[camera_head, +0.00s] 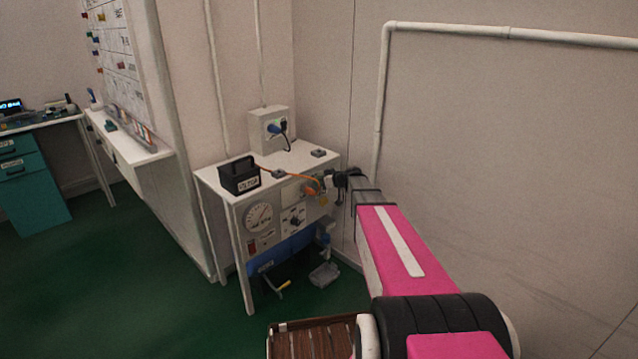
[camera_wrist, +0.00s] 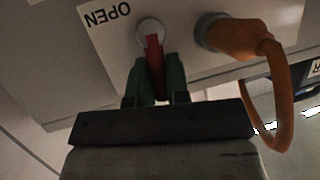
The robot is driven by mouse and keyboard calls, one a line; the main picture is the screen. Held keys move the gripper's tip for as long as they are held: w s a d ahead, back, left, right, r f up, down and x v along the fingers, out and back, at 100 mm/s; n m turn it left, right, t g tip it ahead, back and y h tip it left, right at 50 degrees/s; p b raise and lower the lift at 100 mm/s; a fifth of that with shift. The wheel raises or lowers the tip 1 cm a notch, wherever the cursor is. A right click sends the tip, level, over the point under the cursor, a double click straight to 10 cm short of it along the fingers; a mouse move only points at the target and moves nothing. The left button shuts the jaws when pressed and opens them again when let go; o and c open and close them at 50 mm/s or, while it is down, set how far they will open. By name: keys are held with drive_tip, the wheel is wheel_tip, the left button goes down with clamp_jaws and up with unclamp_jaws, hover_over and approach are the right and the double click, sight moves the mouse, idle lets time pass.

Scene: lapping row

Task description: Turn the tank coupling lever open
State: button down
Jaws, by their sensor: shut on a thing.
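The tank coupling lever (camera_wrist: 154,58) is red and sits on a round pale pivot on a panel plate in the wrist view. The plate (camera_wrist: 105,42) is marked OPEN, and the word appears upside down to the left of the lever. My gripper (camera_wrist: 155,78) has its green fingers shut on the lever, one on each side. In the head view my gripper (camera_head: 328,184) is at the right end of the bench front, where the lever is too small to make out.
An orange hose coupling (camera_wrist: 235,38) sits close right of the lever, its hose looping down. The white bench (camera_head: 285,164) carries a black box (camera_head: 239,176) and has a gauge (camera_head: 258,217) on its front. A blue tank (camera_head: 283,254) lies underneath. The wall is close on the right.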

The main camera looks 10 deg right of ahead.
drive_tip(key=shift+w+d+f+m+t+y, duration=0.3)
drive_tip(key=shift+d+f+m+y, duration=0.6)
drive_tip(key=shift+m, duration=1.45)
drive_tip(key=shift+w+d+f+m+t+y, duration=0.15)
drive_tip(key=shift+w+f+m+y, duration=0.3)
drive_tip(key=shift+m+y, duration=1.5)
drive_tip(key=shift+w+d+f+m+t+y, duration=0.3)
drive_tip(key=shift+d+f+m+y, duration=0.3)
drive_tip(key=shift+m, duration=2.2)
drive_tip(key=shift+a+f, duration=0.1)
drive_tip(key=c, duration=1.1)
unclamp_jaws()
drive_tip(key=v, duration=1)
drive_tip(key=shift+s+d+f, duration=0.1)
drive_tip(key=shift+s+d, duration=0.1)
drive_tip(key=shift+d, duration=0.1)
